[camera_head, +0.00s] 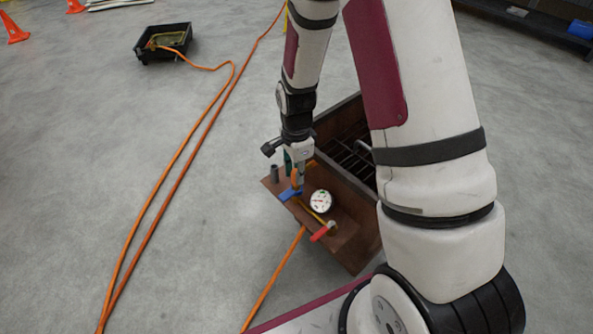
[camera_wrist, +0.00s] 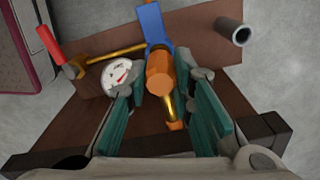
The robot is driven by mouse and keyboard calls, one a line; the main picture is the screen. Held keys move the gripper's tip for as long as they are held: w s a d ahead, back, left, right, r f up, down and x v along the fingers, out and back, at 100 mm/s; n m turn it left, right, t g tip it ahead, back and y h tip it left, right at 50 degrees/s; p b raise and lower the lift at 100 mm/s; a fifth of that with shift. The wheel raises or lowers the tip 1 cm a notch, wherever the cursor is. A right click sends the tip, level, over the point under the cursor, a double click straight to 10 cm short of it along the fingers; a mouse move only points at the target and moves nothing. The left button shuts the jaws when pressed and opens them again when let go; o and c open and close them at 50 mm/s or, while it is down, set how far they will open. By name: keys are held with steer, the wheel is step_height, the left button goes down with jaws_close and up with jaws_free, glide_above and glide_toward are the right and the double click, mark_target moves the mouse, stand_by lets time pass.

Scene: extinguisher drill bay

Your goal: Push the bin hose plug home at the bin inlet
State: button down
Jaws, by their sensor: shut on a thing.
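My gripper (camera_wrist: 161,80) is over the brown panel (camera_wrist: 105,47) on the bin's side, its teal fingers on either side of an orange plug (camera_wrist: 159,66) and shut on it. In the head view my gripper (camera_head: 297,166) points down, and the plug (camera_head: 295,179) shows as a small orange piece. The plug is beside a blue lever (camera_wrist: 152,20). A brass fitting (camera_wrist: 166,106) shows between the fingers. The bin inlet is hard to make out around the plug; I cannot tell how deep the plug sits.
A dial gauge (camera_wrist: 117,77), a red lever (camera_wrist: 50,44) and a grey tube (camera_wrist: 233,30) crowd the panel near my fingers. The bin (camera_head: 345,178) has a grate. Orange hose (camera_head: 273,280) crosses the floor. A black tray (camera_head: 165,42) stands far left; open floor lies left.

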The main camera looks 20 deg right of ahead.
steer(key=shift+f+b, duration=0.6)
steer(key=shift+f, duration=0.2)
stand_by(0.4)
steer(key=c, duration=1.3)
jaws_free()
